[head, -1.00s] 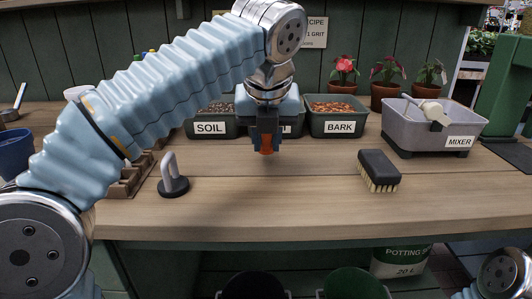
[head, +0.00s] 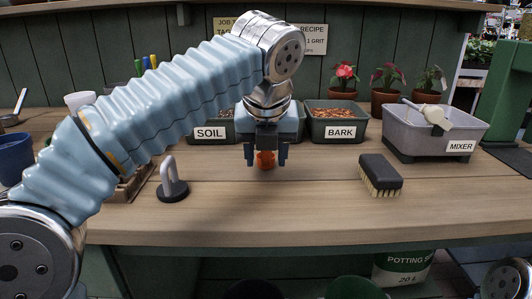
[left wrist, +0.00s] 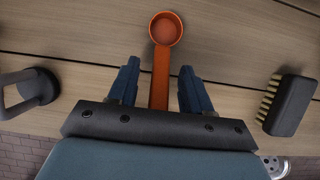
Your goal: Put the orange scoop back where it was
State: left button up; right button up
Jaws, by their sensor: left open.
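The orange scoop (head: 265,161) shows between the fingertips of my left gripper (head: 266,152), in front of the bins in the head view. In the left wrist view the scoop's round bowl (left wrist: 166,28) lies beyond the fingertips and its handle runs back between the fingers towards the palm. My left gripper (left wrist: 160,75) is open, with a gap on each side of the handle. I cannot tell whether the scoop touches the wooden bench. My right gripper is not in view.
Bins labelled SOIL (head: 210,132) and BARK (head: 338,132) stand behind the gripper; another between them is mostly hidden. A brush (head: 380,172) and grey MIXER tub (head: 430,130) are right. A dark-based handled tool (head: 172,185) stands left. The front bench strip is clear.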

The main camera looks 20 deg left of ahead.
pick_arm(q)
jog(key=p+v, duration=0.4)
jog(key=v, duration=0.8)
jog(key=shift+p, duration=0.35)
